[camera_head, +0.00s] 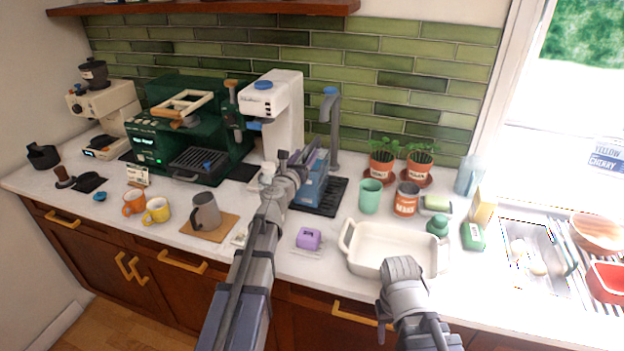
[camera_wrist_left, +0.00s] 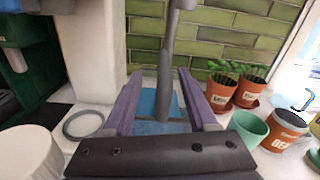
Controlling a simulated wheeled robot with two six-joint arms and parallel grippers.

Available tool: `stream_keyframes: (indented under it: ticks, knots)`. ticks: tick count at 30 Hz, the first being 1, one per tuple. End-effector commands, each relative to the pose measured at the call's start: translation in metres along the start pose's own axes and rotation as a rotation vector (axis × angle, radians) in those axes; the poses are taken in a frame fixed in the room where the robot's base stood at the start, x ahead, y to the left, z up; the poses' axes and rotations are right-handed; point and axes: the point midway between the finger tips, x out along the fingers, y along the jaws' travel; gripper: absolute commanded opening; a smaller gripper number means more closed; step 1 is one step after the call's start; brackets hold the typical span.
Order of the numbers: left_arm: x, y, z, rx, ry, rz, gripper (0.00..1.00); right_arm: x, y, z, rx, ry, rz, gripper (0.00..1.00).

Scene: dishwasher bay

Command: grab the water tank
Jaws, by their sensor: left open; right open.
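A translucent blue water tank (camera_head: 313,187) stands on a black tray under the grey tap, partly covered by my left gripper. In the left wrist view the blue tank (camera_wrist_left: 150,103) shows between the two fingers, with the tap's grey post in front of or beside it. My left gripper (camera_head: 308,160) is open and at the tank; whether the fingers touch it I cannot tell. The fingers of the left gripper (camera_wrist_left: 157,84) are spread with nothing clamped. My right gripper (camera_head: 402,268) is over the front of the white baking dish, its fingers hard to make out.
A grey tap (camera_head: 331,130) rises right behind the tank. A white machine (camera_head: 282,110) stands to the left, and a green espresso machine (camera_head: 185,125) beyond it. A teal cup (camera_head: 370,196), potted plants (camera_head: 383,165) and a white dish (camera_head: 360,255) lie to the right.

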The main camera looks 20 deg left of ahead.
Motion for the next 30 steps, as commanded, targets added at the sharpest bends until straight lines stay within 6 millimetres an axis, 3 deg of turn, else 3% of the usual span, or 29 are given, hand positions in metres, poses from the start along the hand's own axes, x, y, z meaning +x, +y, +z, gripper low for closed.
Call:
stream_keyframes:
  ticks: [12, 20, 30]
  knots:
    - [0.050, -0.005, 0.005, 0.000, 0.000, -0.001, 0.58, -0.006, 0.001, 0.000, 0.000, 0.000, 0.000, 0.50]
    - [0.051, -0.005, 0.005, 0.000, 0.000, 0.000, 0.58, -0.006, 0.001, 0.000, 0.000, 0.000, 0.000, 0.50]
    - [0.051, -0.005, 0.005, 0.000, 0.000, -0.001, 0.20, -0.006, 0.001, 0.000, 0.000, 0.000, 0.000, 0.50]
